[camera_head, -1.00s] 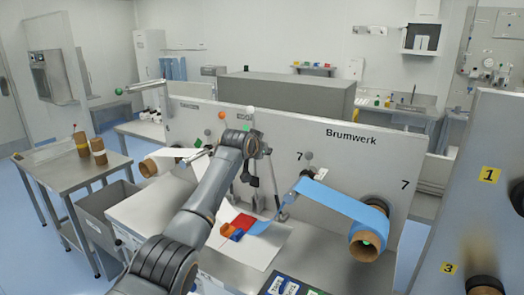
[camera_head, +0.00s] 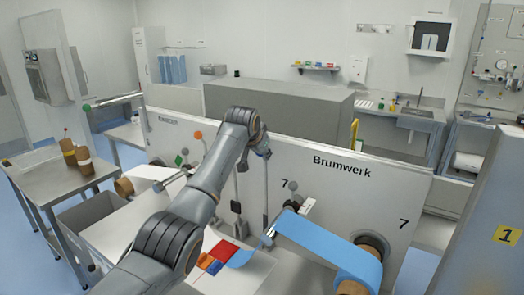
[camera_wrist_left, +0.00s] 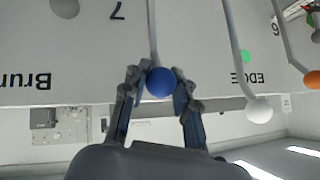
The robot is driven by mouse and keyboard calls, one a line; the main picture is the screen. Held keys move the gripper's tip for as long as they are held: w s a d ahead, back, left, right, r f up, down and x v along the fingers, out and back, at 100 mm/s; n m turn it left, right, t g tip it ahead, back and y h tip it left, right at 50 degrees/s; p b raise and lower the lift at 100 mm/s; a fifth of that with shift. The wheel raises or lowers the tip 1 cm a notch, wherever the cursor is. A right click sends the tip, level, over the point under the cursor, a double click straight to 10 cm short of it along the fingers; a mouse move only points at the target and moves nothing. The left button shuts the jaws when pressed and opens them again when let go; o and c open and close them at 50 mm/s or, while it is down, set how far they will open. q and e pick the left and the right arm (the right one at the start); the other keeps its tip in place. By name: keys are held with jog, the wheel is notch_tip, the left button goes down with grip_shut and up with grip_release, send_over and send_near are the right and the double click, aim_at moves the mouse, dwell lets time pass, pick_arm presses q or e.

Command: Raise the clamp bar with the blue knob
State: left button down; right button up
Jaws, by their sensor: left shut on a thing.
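The blue knob (camera_wrist_left: 159,82) sits between the two fingers of my left gripper (camera_wrist_left: 160,84), which is shut on it in the left wrist view. The thin grey clamp bar (camera_wrist_left: 152,30) runs from the knob up the picture, along the white machine panel. In the head view my left gripper (camera_head: 262,148) is small and dark beside the panel's upper edge. The clamp bar (camera_head: 266,188) hangs below it there, and the blue knob cannot be made out. My right gripper is not in view.
A neighbouring bar with a white knob (camera_wrist_left: 259,110) and one with an orange knob (camera_wrist_left: 312,79) stand near the gripper. The panel (camera_head: 335,185) carries a blue web (camera_head: 318,240) on a roll at right. Coloured patches (camera_head: 215,258) lie on the table below.

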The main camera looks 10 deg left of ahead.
pick_arm(q)
jog(key=shift+r, duration=0.2)
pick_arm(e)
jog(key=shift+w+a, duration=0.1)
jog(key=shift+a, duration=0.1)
pick_arm(q)
jog(key=c, duration=1.2)
grip_release()
jog(key=shift+o, duration=0.9)
jog(key=shift+w, duration=0.15)
jog(key=shift+f, duration=0.15)
jog(key=shift+s+r, duration=0.45)
jog(key=shift+r, duration=0.05)
jog(key=v, duration=1)
jog(key=shift+s, duration=0.25)
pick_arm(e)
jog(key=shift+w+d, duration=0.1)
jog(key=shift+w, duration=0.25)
pick_arm(q)
jog(key=shift+r, duration=0.1)
